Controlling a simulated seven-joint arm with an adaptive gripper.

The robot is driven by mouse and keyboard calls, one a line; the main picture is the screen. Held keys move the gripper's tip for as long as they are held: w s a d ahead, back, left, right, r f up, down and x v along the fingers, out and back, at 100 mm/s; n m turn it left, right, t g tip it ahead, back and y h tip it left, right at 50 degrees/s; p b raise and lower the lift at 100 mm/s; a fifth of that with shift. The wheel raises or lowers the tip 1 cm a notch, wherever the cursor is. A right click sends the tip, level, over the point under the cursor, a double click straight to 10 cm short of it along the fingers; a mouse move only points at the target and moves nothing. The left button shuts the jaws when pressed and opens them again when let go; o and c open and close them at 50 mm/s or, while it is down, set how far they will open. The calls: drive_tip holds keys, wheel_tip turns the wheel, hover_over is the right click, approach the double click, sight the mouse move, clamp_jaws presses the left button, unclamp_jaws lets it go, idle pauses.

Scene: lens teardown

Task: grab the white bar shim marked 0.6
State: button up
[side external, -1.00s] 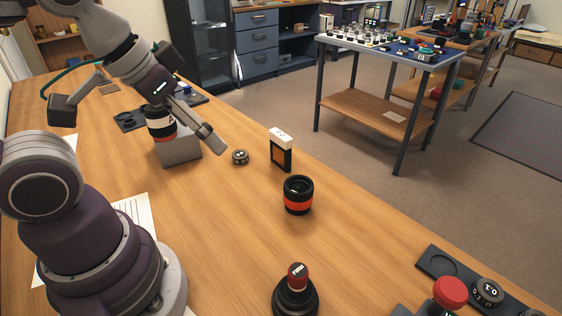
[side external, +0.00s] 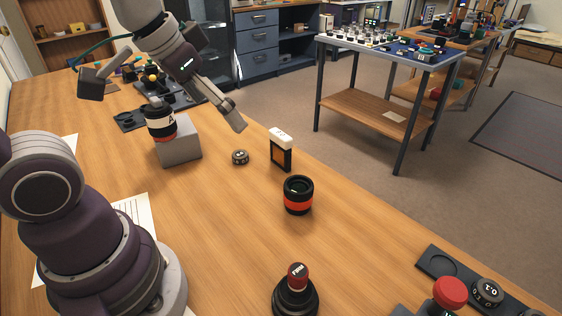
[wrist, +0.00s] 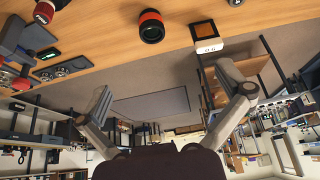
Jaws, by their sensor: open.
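A white bar shim (side external: 281,138) lies across the top of an upright black and orange block (side external: 281,159) near the table's far right edge. It also shows in the wrist view (wrist: 207,45), with a small dark marking too tiny to read surely. My gripper (side external: 234,121) is to the left of the shim and higher, apart from it. In the wrist view my gripper (wrist: 170,92) has its two fingers spread wide with nothing between them.
A black lens with a red band (side external: 298,196) stands in front of the block. A small dark dial (side external: 240,157) lies left of it. A lens marked A (side external: 160,123) stands on a grey block (side external: 181,152). A red-topped black piece (side external: 297,292) is nearer the front.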

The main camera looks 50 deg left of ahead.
drive_tip(key=w+a, duration=0.3)
drive_tip(key=w, duration=0.5)
approach(279, 134)
drive_tip(key=w, duration=0.2)
drive_tip(key=shift+g, duration=0.5)
drive_tip(key=x, duration=0.7)
drive_tip(key=s+x, duration=0.1)
drive_tip(key=x, duration=0.2)
drive_tip(key=shift+w+f, duration=0.1)
drive_tip(key=shift+f, duration=0.3)
drive_tip(key=c, duration=1.2)
